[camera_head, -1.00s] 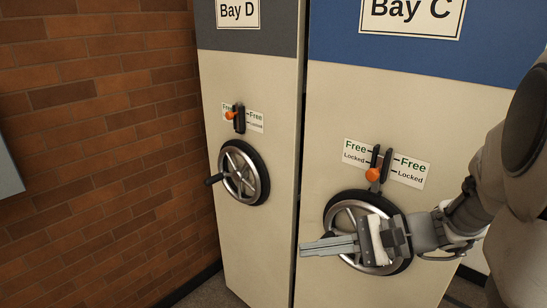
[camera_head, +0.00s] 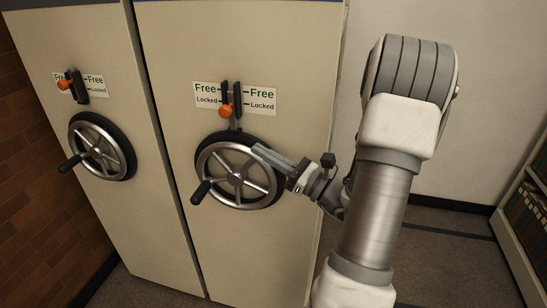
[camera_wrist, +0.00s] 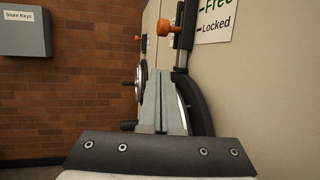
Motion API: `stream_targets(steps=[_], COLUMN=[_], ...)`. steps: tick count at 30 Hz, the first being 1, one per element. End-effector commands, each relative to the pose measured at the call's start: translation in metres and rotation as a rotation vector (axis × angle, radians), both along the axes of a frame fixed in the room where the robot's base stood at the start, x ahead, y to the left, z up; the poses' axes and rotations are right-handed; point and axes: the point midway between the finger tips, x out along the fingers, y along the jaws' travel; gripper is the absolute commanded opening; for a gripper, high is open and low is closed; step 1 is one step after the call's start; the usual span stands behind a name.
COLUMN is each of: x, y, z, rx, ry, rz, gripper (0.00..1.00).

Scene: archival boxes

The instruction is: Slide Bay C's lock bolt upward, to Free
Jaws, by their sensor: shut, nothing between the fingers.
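Bay C's lock bolt has an orange knob (camera_head: 225,111) in a dark vertical slot, level with the Locked marks on its label (camera_head: 262,99). It also shows at the top of the wrist view (camera_wrist: 166,28). Bay C's handwheel (camera_head: 238,192) is just below the bolt, with a dark crank handle at its lower left. My gripper (camera_head: 257,149) is shut and empty, in front of the wheel's upper right rim, below and to the right of the knob. In the wrist view my closed fingers (camera_wrist: 163,88) point forward, below the knob. I cannot tell whether they touch the wheel.
Bay D's panel stands to the left with its own handwheel (camera_head: 101,146) and orange bolt knob (camera_head: 63,85), which sits near Free. A grey Store Keys box (camera_wrist: 25,32) hangs on the brick wall. A shelf (camera_head: 530,195) stands at the far right.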

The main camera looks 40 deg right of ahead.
Motion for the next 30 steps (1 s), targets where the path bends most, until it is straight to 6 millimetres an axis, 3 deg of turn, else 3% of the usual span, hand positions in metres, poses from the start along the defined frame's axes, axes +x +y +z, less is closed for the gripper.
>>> stream_targets(steps=[7,15,30], x=[0.045,0.056,0.058], y=[0.021,0.026,0.026], z=[0.018,0.046,0.052], rx=[-0.004,-0.004,-0.002], ry=[-0.003,0.000,0.001], rz=[0.004,0.001,0.001], gripper=[0.00,0.00,0.00])
